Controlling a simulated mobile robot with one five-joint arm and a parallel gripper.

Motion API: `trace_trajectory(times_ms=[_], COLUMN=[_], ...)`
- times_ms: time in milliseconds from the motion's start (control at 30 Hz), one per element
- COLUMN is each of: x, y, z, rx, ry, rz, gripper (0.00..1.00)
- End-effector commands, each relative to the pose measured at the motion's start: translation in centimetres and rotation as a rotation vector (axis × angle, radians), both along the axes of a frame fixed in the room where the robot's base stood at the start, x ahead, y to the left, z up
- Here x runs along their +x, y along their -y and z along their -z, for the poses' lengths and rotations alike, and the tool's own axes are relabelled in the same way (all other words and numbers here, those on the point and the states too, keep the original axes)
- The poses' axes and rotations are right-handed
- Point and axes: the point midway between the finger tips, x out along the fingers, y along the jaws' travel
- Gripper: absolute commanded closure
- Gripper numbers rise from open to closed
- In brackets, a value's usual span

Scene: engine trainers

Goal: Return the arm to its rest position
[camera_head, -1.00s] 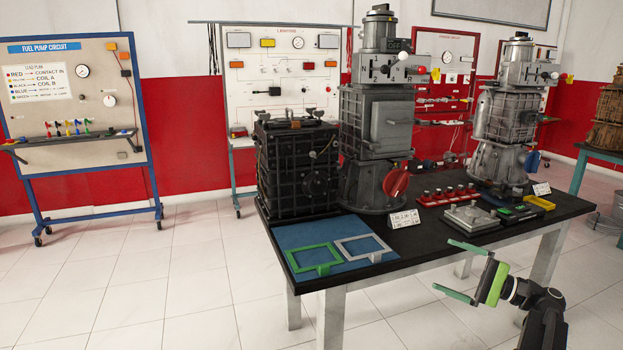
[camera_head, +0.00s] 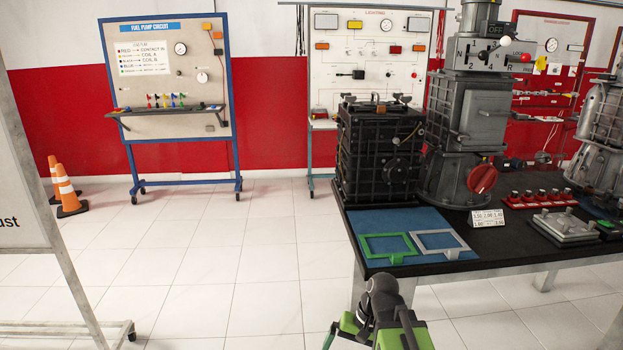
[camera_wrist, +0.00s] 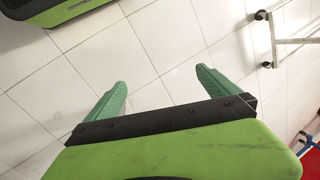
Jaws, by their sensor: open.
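My gripper (camera_wrist: 161,76) is open and empty in the wrist view. The fingertips cannot be made out clearly there, as the lower part is cut off by the picture edge. The arm is in front of the black workbench (camera_head: 440,275), near its front left corner in the picture, and no contact shows.
The bench carries a blue mat (camera_head: 378,221) with a green frame (camera_head: 387,258) and a grey frame (camera_head: 438,254), and engine units (camera_head: 375,160). A fuel pump board (camera_head: 168,90), orange cones (camera_head: 68,190) and a whiteboard stand (camera_head: 66,285) are left. Open tiled floor lies between.

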Motion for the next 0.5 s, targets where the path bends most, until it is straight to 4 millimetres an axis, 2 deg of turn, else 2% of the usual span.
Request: trace_trajectory(times_ms=[100, 200, 233, 500], x=[-0.5, 0.3, 0.3, 0.2], y=[4.7, 7.8, 7.6, 7.6], z=[1.0, 1.2, -1.1, -9.3], rx=[-0.190, -0.317, -0.310, -0.307], ry=[0.048, 0.097, 0.093, 0.091], rz=[-0.062, -0.177, -0.168, -0.161], gripper=[0.00, 0.00, 0.00, 0.00])
